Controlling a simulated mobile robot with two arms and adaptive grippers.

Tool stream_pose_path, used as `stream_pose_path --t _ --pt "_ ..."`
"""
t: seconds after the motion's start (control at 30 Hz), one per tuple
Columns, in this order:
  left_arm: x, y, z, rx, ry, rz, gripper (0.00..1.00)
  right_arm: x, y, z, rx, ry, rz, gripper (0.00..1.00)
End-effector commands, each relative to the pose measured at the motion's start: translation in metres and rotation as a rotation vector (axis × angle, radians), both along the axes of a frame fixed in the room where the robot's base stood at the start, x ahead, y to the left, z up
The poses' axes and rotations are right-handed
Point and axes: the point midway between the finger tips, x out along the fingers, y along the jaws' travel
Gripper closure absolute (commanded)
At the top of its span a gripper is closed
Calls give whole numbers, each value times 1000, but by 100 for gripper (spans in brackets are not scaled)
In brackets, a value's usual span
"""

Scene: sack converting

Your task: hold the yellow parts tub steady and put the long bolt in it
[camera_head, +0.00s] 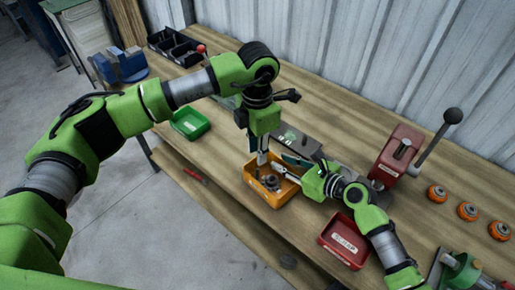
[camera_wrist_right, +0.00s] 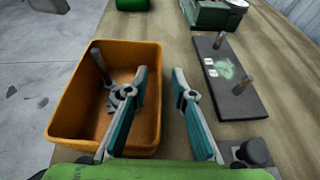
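The yellow parts tub (camera_head: 288,191) sits on the bench and looks orange; it also shows in the right wrist view (camera_wrist_right: 145,139). Small grey parts lie in it. A dark rod (camera_wrist_right: 101,62), which looks like the long bolt, stands tilted in its far left part in the wrist view. My right gripper (camera_wrist_right: 160,85) is open at the tub's right wall, one finger over the tub and the other outside; it also shows in the head view (camera_head: 290,171). My left gripper (camera_head: 262,158) points down above the tub's back side; its finger gap and any held thing are unclear.
A dark plate (camera_wrist_right: 228,78) with two upright rods lies beside the tub. A green tub (camera_head: 190,124), a red bin (camera_head: 344,241) and a red lever press (camera_head: 397,156) stand around. Several orange rings (camera_head: 468,211) lie at right. A black tray (camera_head: 176,46) is at the back.

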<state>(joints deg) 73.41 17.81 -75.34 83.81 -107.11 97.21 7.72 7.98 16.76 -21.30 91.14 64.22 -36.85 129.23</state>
Motion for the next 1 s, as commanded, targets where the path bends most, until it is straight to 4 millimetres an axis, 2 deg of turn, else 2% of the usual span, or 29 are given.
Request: stream_pose_path --t 0.17,0.6,0.8,1.0 --pt "0 0 0 0 0 0 76 -12 -14 6 -1 1 -2 76" --pt "0 0 0 0 0 0 76 -65 -73 38 -2 3 0 76" --pt "0 0 0 0 0 0 76 -73 -82 45 0 1 1 76" --pt "0 0 0 0 0 0 76 -73 -83 45 -1 1 0 76"
